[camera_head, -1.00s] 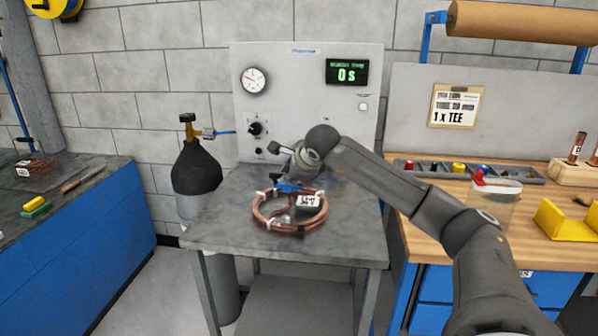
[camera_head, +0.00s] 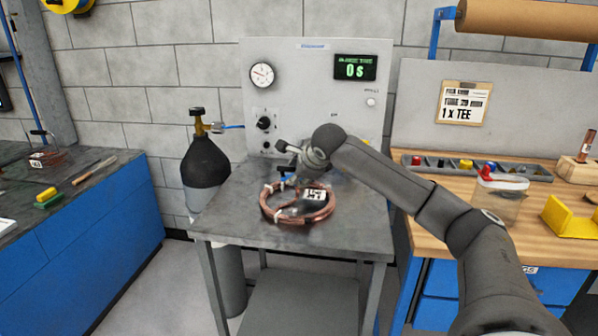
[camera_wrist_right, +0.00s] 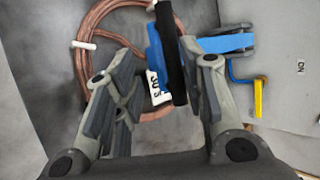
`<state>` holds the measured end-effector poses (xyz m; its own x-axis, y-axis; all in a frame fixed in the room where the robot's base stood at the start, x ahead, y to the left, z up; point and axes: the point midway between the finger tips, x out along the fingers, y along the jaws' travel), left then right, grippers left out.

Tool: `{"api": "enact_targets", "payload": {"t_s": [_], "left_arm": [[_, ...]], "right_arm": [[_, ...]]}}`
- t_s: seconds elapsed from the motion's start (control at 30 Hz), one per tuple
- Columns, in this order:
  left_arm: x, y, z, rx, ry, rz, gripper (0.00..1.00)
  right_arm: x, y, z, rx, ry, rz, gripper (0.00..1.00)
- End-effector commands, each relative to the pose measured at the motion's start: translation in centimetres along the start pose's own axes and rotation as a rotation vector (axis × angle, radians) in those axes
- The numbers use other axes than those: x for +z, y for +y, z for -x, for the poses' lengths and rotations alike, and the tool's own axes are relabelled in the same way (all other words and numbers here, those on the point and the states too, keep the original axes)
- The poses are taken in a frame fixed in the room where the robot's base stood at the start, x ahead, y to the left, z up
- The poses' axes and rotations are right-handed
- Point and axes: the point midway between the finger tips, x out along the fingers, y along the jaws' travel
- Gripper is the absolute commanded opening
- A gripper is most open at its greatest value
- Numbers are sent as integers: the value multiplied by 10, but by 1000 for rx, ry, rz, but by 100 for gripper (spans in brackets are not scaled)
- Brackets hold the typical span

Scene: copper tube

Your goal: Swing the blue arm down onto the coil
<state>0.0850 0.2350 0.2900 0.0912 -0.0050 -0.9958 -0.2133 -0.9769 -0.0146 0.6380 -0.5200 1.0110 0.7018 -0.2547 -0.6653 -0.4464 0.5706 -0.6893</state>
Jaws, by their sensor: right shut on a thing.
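The copper coil (camera_head: 290,217) lies on the grey metal table with a white tag. It also shows in the wrist view (camera_wrist_right: 95,40). The blue arm (camera_wrist_right: 157,50) carries a black bar and lies over the coil's inner area in the wrist view. My left gripper is not in view.
A panel (camera_head: 310,75) with gauge and display reading 0 s stands behind the table (camera_head: 225,230). A black-topped cylinder (camera_head: 205,165) stands left. A blue bracket with a yellow handle (camera_wrist_right: 259,98) sits right of my fingers. A wooden bench (camera_head: 450,230) is to the right.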

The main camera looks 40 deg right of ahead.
Motion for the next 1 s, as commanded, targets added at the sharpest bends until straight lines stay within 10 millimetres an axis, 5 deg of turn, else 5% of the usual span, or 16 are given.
{"api": "enact_targets", "payload": {"t_s": [0.03, 0.23, 0.7, 1.0], "left_arm": [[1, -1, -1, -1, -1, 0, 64], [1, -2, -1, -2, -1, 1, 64], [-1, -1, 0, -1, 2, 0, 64], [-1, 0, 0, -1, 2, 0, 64]], "right_arm": [[-2, 14, -7, 31, 12, 4, 23], [-2, 12, 6, 27, 10, 6, 23], [0, 4, 102, 4, 3, 4, 23], [0, 2, 123, -1, 0, 1, 23]]}}
